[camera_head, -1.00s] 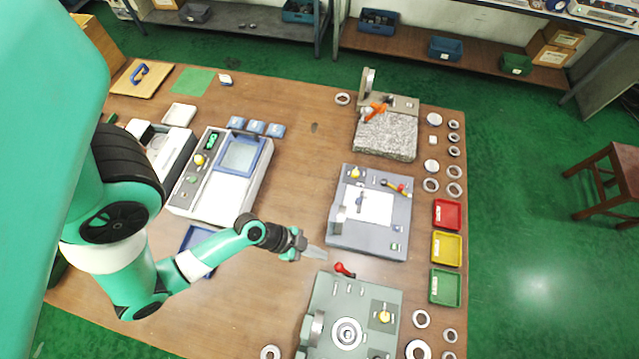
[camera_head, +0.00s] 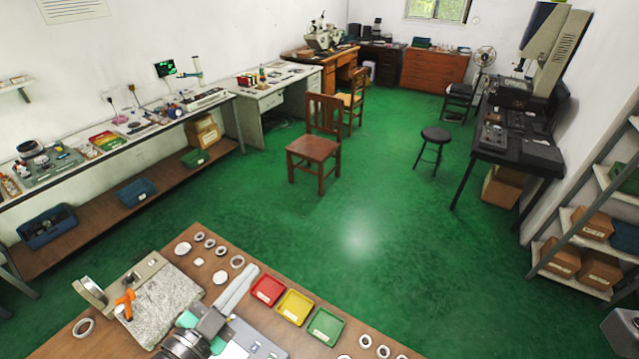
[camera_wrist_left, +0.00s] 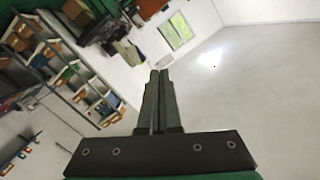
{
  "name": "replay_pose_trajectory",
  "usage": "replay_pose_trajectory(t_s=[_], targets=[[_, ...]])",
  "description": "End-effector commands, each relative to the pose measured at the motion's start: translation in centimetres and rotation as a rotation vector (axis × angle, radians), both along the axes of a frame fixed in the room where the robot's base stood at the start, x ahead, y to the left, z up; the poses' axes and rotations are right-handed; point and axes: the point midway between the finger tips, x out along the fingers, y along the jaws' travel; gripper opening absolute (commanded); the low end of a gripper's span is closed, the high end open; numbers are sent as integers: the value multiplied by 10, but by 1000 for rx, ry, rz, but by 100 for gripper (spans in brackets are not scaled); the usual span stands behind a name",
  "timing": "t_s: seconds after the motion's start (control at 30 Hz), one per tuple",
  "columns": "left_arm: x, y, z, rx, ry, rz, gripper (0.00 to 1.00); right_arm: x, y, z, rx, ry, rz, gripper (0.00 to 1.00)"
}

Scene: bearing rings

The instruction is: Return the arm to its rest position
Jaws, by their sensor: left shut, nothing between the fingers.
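My left gripper (camera_head: 250,273) reaches in from the bottom of the head view, its long grey fingers together and pointing up and to the right. It appears over the workbench (camera_head: 208,237), between the rings and the red tray. In the left wrist view the two dark fingers of my left gripper (camera_wrist_left: 159,76) lie side by side with nothing between them, pointing toward the room's far wall and window. My right gripper is in neither view.
Red (camera_head: 267,290), yellow (camera_head: 294,307) and green (camera_head: 326,325) trays line the bench edge. A granite block (camera_head: 165,305) stands at the left among bearing rings. Green floor is open beyond, with a wooden chair (camera_head: 316,147) and a black stool (camera_head: 435,135).

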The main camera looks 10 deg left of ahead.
Motion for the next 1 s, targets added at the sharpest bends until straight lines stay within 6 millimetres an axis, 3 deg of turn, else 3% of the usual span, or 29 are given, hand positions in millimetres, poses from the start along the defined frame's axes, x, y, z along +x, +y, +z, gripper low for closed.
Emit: replay_pose_trajectory(t_s=[0.03, 0.13, 0.23, 0.4, 0.5, 0.6, 0.7, 1.0], targets=[[9, -9, 50, 4, -87, -7, 0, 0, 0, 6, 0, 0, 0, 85], [15, -23, 138, -16, -246, -7, 0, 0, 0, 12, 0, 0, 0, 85], [6, -35, 227, -67, -410, -7, 0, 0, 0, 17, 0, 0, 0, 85], [-43, -42, 364, -235, -682, -5, 0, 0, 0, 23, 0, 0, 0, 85], [-81, -28, 417, -388, -811, 5, 0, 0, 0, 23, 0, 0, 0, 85], [-94, -10, 422, -564, -825, 10, 0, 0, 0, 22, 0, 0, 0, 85], [-93, -8, 422, -655, -804, -19, 0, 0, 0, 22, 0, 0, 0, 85], [-92, -9, 421, -674, -795, -29, 0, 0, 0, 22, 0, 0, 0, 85]])
